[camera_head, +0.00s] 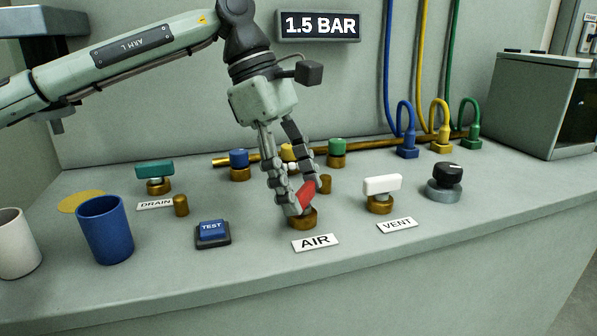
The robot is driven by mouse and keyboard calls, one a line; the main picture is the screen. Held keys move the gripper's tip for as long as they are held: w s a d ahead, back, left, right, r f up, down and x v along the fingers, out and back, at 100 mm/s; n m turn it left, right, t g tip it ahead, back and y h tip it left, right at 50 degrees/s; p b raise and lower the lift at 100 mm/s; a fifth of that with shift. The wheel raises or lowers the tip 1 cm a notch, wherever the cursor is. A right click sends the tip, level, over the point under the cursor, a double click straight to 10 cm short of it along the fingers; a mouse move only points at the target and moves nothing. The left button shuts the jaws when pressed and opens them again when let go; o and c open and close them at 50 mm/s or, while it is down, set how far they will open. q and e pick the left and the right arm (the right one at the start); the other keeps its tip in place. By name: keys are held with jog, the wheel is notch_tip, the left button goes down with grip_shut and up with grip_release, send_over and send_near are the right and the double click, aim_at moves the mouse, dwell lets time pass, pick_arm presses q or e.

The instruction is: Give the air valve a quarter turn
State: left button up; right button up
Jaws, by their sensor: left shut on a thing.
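The air valve has a red handle (307,192) on a brass base (303,219), behind the AIR label (315,242). My left gripper (300,208) comes down on it from above and is shut on the red handle. The fingers hide part of the handle. The handle's visible part slants up to the right. The display (319,25) on the back wall reads 1.5 BAR. My right gripper is not in view.
The drain valve with a teal handle (155,169) stands left, the vent valve with a white handle (382,185) right. A blue TEST button (212,230), a blue cup (105,231) and a black knob (447,175) also stand on the bench. The front strip is mostly clear.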

pick_arm(q)
jog(key=m+p, duration=0.1)
jog(key=m, duration=0.1)
jog(key=m+g+y, duration=0.1)
jog(key=m, duration=0.1)
jog(key=shift+d+r+m+g+p, duration=0.1)
jog(key=shift+d+m+g+p, duration=0.05)
jog(key=shift+m+g+p, duration=0.2)
jog(key=m+y+p, duration=0.1)
jog(key=m, duration=0.2)
jog(key=shift+w+g, duration=0.15)
jog(key=shift+g, duration=0.1)
jog(key=shift+m+y, duration=0.4)
jog(key=shift+m, duration=0.75)
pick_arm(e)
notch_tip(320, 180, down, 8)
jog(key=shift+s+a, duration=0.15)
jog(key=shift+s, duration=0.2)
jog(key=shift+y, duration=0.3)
pick_arm(q)
jog(key=o, duration=1.2)
jog(key=shift+c, duration=0.2)
jog(key=v, duration=1.1)
jog(key=shift+w+r, duration=0.3)
